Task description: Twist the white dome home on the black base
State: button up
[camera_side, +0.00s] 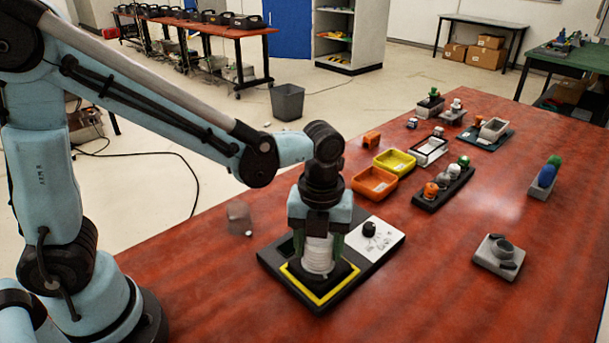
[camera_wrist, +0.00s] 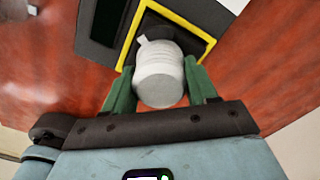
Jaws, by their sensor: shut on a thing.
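The white dome (camera_side: 318,255) is a ribbed white cylinder standing upright between the green fingers of my gripper (camera_side: 318,247). It also shows in the wrist view (camera_wrist: 159,76), with a finger on each side and a small light tab at its upper left. My gripper (camera_wrist: 161,88) is shut on it. The black base (camera_side: 344,270) lies beneath, inside a yellow square border (camera_side: 318,299). The dome is over the base; its lower edge is at the base, but I cannot tell whether it is seated.
A white panel with a black knob (camera_side: 370,229) adjoins the base on the same dark board. Orange (camera_side: 374,184) and yellow (camera_side: 394,162) trays and a black rack (camera_side: 443,190) stand behind. A grey fixture (camera_side: 497,256) sits at right. The red table between is clear.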

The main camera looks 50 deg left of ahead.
jog(key=shift+m, duration=0.3)
jog(key=shift+m, duration=1.1)
jog(key=shift+m, duration=1.2)
jog(key=shift+m, duration=0.7)
jog(key=shift+c, duration=1.2)
jog(key=o, duration=1.5)
